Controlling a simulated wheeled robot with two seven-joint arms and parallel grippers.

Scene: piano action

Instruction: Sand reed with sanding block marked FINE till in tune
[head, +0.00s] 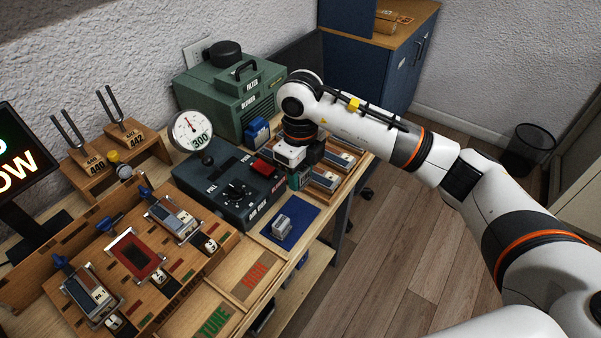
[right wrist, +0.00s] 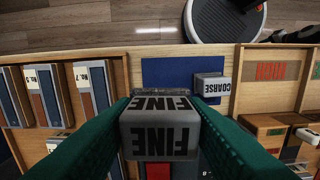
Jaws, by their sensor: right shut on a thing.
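My right gripper (head: 298,179) is shut on the sanding block marked FINE (right wrist: 160,128), held between its two green fingers. In the head view the gripper is over the right end of the bench, beside the dark control box, and mostly hides the block. A grey block marked COARSE (right wrist: 209,88) sits on a blue mat; it also shows in the head view (head: 282,226). My left gripper is not in view.
A wooden tray (right wrist: 125,75) holds several numbered pieces. A dark control box (head: 225,187) carries a dial reading near 300. A green blower box (head: 235,95) stands behind. HIGH and TUNE panels lie at the front edge.

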